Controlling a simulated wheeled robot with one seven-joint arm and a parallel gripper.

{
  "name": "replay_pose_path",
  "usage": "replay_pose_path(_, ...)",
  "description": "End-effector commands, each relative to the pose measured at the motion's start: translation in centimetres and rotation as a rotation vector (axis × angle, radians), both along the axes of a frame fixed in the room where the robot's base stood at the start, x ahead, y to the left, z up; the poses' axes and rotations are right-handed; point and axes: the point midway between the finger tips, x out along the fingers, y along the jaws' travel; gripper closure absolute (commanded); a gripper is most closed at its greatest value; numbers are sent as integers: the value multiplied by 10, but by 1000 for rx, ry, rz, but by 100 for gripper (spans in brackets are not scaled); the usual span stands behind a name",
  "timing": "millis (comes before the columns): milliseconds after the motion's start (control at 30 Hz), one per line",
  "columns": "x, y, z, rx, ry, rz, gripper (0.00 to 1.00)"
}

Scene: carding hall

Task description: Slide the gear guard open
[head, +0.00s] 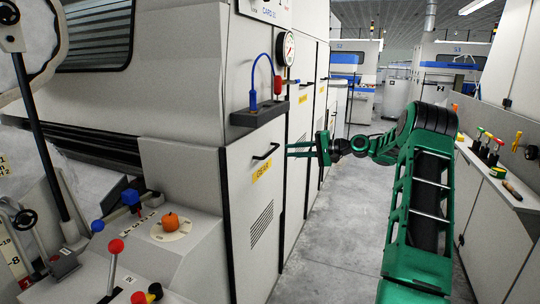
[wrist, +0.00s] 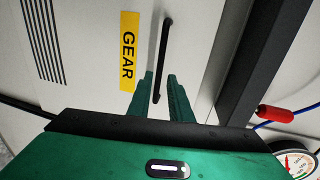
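The gear guard (head: 253,215) is a light grey panel with a yellow "GEAR" label (head: 262,172), vent slots and a black bar handle (head: 266,152). In the wrist view the label (wrist: 129,50) lies left of the handle (wrist: 163,60). My green gripper (head: 290,150) is just right of the handle in the head view. In the wrist view my gripper (wrist: 161,88) is open, with its two fingers apart and the handle's lower end showing between them. I cannot tell whether either finger touches the handle. The guard looks shut.
A black ledge with a blue hose (head: 254,85) and a pressure gauge (head: 286,48) is above the guard. A console with levers and an orange knob (head: 171,221) stands at left. A bench with tools (head: 497,170) is at right. The aisle floor (head: 335,225) is clear.

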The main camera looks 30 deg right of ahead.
Motion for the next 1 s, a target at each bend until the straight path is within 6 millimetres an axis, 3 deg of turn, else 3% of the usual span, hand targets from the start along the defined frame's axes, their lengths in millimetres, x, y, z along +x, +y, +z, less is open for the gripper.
replay_pose_path(500, 64, 51, -17, -3, 1, 1, 81)
replay_pose_path(1000, 75, 59, -20, -4, 2, 0, 81)
